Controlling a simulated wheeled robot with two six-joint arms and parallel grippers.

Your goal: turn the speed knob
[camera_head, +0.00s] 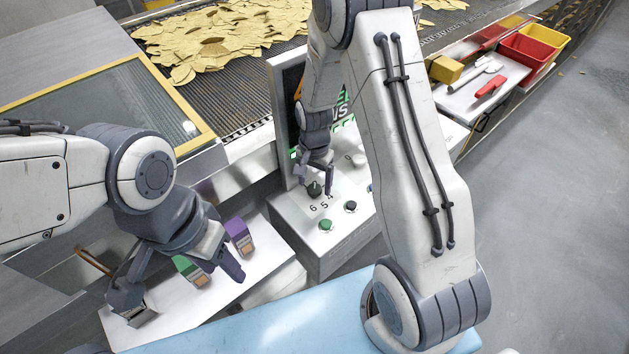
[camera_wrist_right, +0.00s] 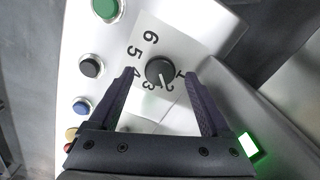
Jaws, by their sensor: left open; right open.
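The speed knob (camera_wrist_right: 159,71) is a round black dial on the grey control panel (camera_head: 327,242), ringed by printed digits 1 to 6. In the right wrist view its white mark points down, towards the space between 2 and 3. My right gripper (camera_wrist_right: 160,78) is open, with one dark finger on each side of the knob and a gap to each; whether the fingertips touch the panel is unclear. In the head view the knob (camera_head: 314,188) shows between the right fingers. My left gripper (camera_head: 183,281) is open and empty over the white shelf at lower left.
Green (camera_wrist_right: 105,8), black (camera_wrist_right: 91,66) and blue (camera_wrist_right: 82,105) buttons sit close beside the knob. A screen (camera_head: 290,100), partly hidden by my right arm, stands behind the panel. Green (camera_head: 188,268) and purple (camera_head: 238,235) packets are near my left gripper. A chip-covered conveyor (camera_head: 245,100) runs behind.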

